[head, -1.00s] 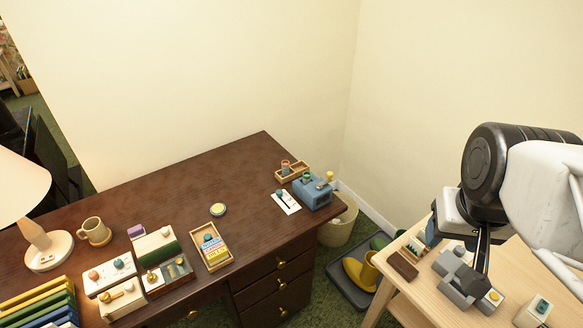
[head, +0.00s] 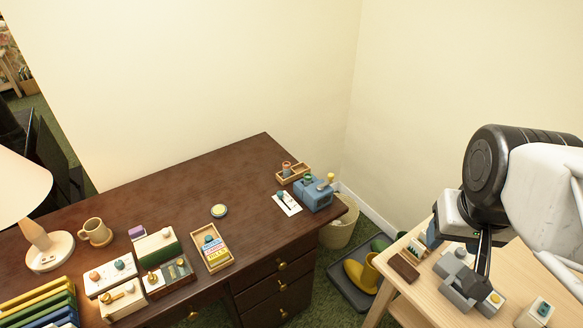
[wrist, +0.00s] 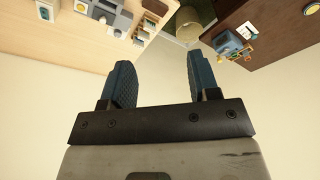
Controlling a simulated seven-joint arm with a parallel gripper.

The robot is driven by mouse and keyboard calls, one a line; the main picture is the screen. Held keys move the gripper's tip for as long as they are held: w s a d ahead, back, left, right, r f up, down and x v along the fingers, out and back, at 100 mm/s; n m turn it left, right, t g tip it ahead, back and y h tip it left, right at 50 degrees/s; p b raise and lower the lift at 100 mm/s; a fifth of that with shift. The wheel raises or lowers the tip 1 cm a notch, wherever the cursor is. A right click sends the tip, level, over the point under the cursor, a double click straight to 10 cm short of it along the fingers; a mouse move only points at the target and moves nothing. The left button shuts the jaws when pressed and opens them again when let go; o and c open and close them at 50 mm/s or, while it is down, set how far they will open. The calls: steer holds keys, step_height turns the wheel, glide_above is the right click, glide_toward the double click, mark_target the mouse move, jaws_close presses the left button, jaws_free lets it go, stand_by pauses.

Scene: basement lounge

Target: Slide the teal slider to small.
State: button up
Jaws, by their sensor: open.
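Several small teal knobs show, and "small" marks are too tiny to read. On the dark desk, a white plate (head: 287,203) carries a teal knob (head: 281,196). A white box (head: 111,275) at the desk's left carries a pink knob and a teal knob (head: 118,264). A wooden tray (head: 229,263) holds a box with a teal round piece on top. I cannot tell which is the slider. My gripper (wrist: 163,75) is open and empty in the wrist view, its blue fingers apart. In the head view its dark end (head: 483,262) shows over the pale table, far right of the desk.
The pale table (head: 405,292) holds grey blocks (head: 456,262) and a white box (head: 536,313). A blue box (head: 313,194) stands at the desk's right end. A lamp (head: 40,244) and mug (head: 96,232) stand left. A bin and yellow boots are on the floor between.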

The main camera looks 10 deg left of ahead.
steer(key=shift+w, duration=0.1)
steer(key=shift+c, duration=0.3)
steer(key=w+a+f, duration=0.2)
steer(key=w+a, duration=0.3)
steer(key=w, duration=0.4)
steer(key=w+a+f+g, duration=0.1)
steer(key=w+a+f, duration=0.1)
steer(key=w+a, duration=0.45)
steer(key=w+a+f, duration=0.3)
steer(key=w+a, duration=0.1)
steer(key=w, duration=0.7)
steer(key=shift+g, duration=0.8)
steer(key=w+a+f, duration=0.4)
steer(key=a+f, duration=0.2)
steer(key=a, duration=0.1)
steer(key=w+a+f, duration=0.4)
steer(key=a+f, duration=0.3)
steer(key=w+a+f, duration=0.4)
steer(key=a+f, duration=0.3)
steer(key=shift+w+a, duration=0.15)
steer(key=shift+w, duration=0.1)
steer(key=shift+a+f, duration=0.15)
steer(key=shift+f, duration=0.05)
steer(key=shift+f, duration=0.15)
